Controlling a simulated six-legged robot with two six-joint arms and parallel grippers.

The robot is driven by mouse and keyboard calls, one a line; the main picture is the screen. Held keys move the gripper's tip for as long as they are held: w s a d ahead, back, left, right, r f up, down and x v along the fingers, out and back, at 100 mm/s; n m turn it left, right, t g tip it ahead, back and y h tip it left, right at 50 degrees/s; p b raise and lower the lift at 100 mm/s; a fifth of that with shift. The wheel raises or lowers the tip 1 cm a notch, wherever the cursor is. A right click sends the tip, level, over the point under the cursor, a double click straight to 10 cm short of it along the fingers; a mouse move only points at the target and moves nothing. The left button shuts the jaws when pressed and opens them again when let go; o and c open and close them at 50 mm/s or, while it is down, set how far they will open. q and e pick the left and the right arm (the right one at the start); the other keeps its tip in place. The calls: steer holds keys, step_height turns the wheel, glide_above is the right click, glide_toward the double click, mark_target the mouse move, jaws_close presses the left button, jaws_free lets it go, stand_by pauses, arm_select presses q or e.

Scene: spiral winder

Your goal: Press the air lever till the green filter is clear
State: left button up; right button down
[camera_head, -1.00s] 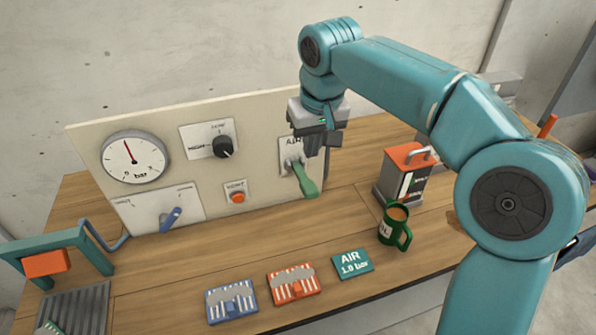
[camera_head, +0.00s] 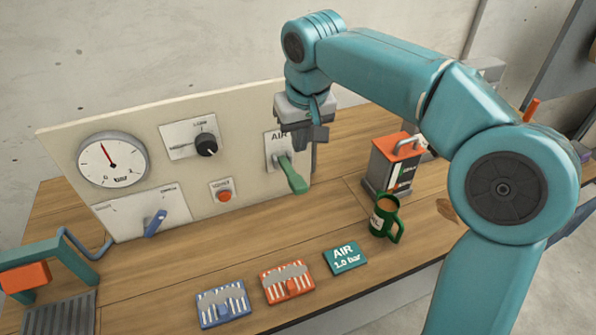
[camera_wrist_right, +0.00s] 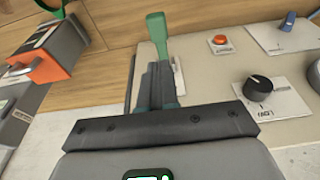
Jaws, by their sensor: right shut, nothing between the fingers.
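The air lever (camera_head: 293,178) is a green handle on a grey pivot on the panel, under an "AIR" label, angled down and outward. My right gripper (camera_head: 303,147) is shut and empty, close to the lever's pivot at the panel's right end. In the right wrist view, the shut fingers (camera_wrist_right: 158,88) overlap the lower part of the green lever (camera_wrist_right: 158,38); I cannot tell whether they touch. The round gauge (camera_head: 113,160) has a red needle pointing up and slightly left. My left gripper is not in view.
Blue (camera_head: 222,304) and red (camera_head: 287,283) striped filters with grey patches lie at the front, beside a teal "AIR 1.0 bar" card (camera_head: 346,258). A green mug (camera_head: 386,218) and orange-topped box (camera_head: 396,165) stand to the right. A grey ribbed tray (camera_head: 62,312) is at left.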

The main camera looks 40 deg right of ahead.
mark_target(296, 181)
steer(key=x, duration=0.3)
steer(key=s+x, duration=0.1)
steer(key=x, duration=0.5)
steer(key=shift+s+a+f, duration=0.1)
steer(key=shift+a+f, duration=0.05)
steer(key=shift+f, duration=0.25)
steer(key=f+t+b, duration=0.1)
steer(key=f+b, duration=0.1)
steer(key=b, duration=0.4)
steer(key=s+f+t+b, duration=0.1)
steer(key=f+t+b, duration=0.1)
steer(key=b, duration=0.4)
steer(key=f+t+h+b, duration=0.1)
steer(key=f+t+b, duration=0.1)
steer(key=b, duration=0.4)
steer(key=shift+s+a+f, duration=0.25)
steer(key=shift+s, duration=0.1)
steer(key=shift+f+b, duration=0.35)
steer(key=shift+b, duration=0.6)
steer(key=shift+f, duration=0.2)
stand_by(2.3)
